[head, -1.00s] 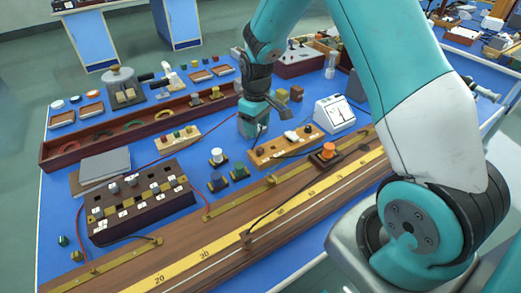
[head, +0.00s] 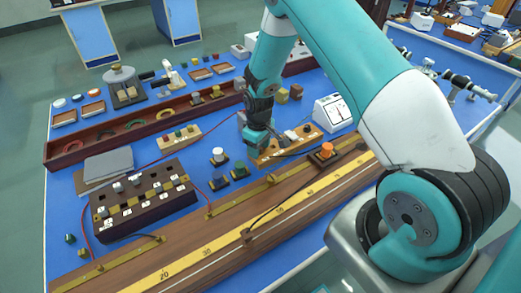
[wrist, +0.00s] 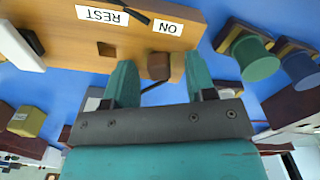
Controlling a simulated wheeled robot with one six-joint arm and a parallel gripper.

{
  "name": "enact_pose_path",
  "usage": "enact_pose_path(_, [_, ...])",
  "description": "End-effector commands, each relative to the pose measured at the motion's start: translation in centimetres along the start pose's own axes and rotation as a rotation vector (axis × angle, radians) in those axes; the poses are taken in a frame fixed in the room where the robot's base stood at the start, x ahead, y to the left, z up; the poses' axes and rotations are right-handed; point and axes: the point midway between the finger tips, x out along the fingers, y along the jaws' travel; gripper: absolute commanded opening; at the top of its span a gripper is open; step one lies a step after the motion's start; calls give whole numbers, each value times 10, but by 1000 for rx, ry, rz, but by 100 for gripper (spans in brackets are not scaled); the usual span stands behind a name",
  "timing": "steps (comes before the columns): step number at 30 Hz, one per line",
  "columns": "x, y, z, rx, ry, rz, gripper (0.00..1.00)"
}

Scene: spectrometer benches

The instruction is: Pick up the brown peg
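The brown peg (wrist: 159,66) stands on a wooden board (wrist: 70,40) beside the "ON" label in the wrist view. A dark square hole (wrist: 107,49) is near the "REST" label. My gripper (wrist: 157,64) is open, with one teal finger on each side of the peg in the picture. I cannot tell how far the fingertips are above the board, and no contact shows. In the head view my gripper (head: 257,143) is over the left end of the wooden board (head: 268,157) and hides the peg.
Green (wrist: 255,58) and blue (wrist: 298,65) round knobs on bases stand close by on the right in the wrist view. A white meter (head: 333,112) stands right of the board in the head view. A long wooden scale (head: 220,248) lies in front. A thin dark lead crosses below the peg.

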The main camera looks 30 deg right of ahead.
Motion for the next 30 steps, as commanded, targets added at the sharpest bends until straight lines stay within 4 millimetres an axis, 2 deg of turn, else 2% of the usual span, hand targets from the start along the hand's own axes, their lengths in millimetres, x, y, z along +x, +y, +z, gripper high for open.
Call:
enact_pose_path(1, [0, 0, 0, 0, 0, 0, 40])
enact_pose_path(6, [0, 0, 0, 0, 0, 0, 0])
enact_pose_path(15, [-1, 0, 0, 0, 0, 0, 0])
enact_pose_path(20, [-10, 0, -1, 0, 1, 1, 0])
enact_pose_path(23, [-23, 0, -1, 0, 4, 2, 0])
enact_pose_path(26, [-45, 1, -2, 0, 6, 3, 0])
enact_pose_path(30, [-88, 1, -1, 0, 8, 4, 0])
